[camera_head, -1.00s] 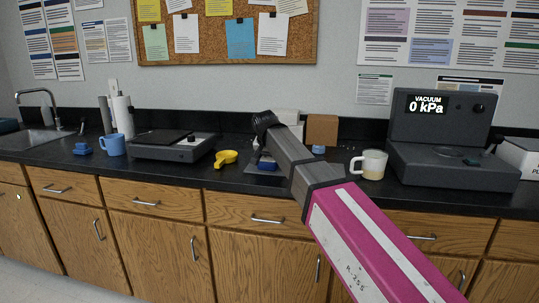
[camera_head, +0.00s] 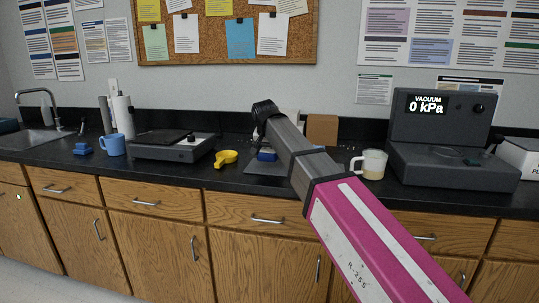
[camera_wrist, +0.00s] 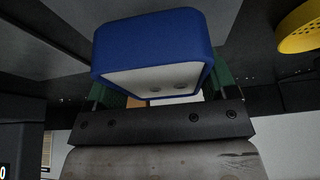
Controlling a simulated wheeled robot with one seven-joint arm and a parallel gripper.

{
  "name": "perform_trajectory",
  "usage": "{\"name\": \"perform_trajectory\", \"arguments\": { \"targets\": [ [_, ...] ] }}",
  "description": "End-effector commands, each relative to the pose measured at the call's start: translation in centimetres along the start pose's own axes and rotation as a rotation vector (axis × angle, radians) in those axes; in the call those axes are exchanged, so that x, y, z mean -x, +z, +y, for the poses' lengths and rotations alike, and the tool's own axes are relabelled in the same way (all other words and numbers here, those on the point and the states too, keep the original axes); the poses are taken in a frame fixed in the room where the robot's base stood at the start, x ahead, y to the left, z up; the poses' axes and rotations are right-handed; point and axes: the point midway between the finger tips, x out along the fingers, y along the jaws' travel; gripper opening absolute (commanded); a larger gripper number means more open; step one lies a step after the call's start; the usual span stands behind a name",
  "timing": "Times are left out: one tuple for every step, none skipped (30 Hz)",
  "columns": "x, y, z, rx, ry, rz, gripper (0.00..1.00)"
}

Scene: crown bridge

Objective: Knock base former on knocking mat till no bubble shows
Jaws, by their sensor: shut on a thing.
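The base former (camera_head: 267,155) is a blue, rounded block, seen small beside the end of my arm in the head view. In the wrist view the base former (camera_wrist: 150,40) is large, with an off-white fill showing two dark round spots like bubbles. My gripper (camera_wrist: 160,88) is shut on it, with a green finger at each side. In the head view my gripper (camera_head: 262,148) is mostly hidden behind my arm. The grey knocking mat (camera_head: 256,168) lies on the counter under the base former, partly covered by my arm. The base former appears a little above it.
A cup of pale liquid (camera_head: 373,165) and a vacuum unit (camera_head: 450,165) reading 0 kPa stand right. A flat grey device (camera_head: 172,147), blue mug (camera_head: 113,145) and another blue block (camera_head: 82,149) are farther left.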

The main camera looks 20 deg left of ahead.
Motion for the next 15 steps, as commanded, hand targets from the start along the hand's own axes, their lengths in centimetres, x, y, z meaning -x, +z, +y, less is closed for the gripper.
{"name": "perform_trajectory", "arguments": {
  "targets": [
    [-0.1, 0.0, 0.0, 0.000, 0.000, 0.001, 0.46],
    [-0.1, 0.1, 0.0, 0.000, 0.000, 0.000, 0.46],
    [-0.4, 0.2, 0.0, 0.000, 0.000, 0.000, 0.46],
    [-0.7, 0.3, 0.0, 0.000, 0.001, 0.000, 0.46],
    [-1.0, 0.5, 0.0, 0.000, 0.001, -0.001, 0.46],
    [-1.4, 0.7, 0.1, 0.001, 0.000, 0.000, 0.46],
    [-1.9, 0.8, 0.1, 0.001, 0.000, 0.000, 0.46],
    [-2.3, 1.1, 0.1, 0.001, 0.000, 0.000, 0.46],
    [-2.9, 1.3, 0.1, 0.001, 0.001, -0.001, 0.46],
    [-3.3, 1.4, 0.1, 0.001, 0.001, -0.001, 0.46],
    [-3.4, 1.4, 0.0, 0.001, 0.000, 0.000, 0.46],
    [-3.2, 1.3, 0.0, 0.000, 0.000, 0.001, 0.46],
    [-3.2, 1.3, 0.0, 0.000, 0.000, 0.001, 0.46],
    [-3.2, 1.3, 0.0, 0.000, 0.000, 0.001, 0.46],
    [-3.2, 1.3, 0.0, 0.000, 0.000, 0.001, 0.46]
  ]
}}
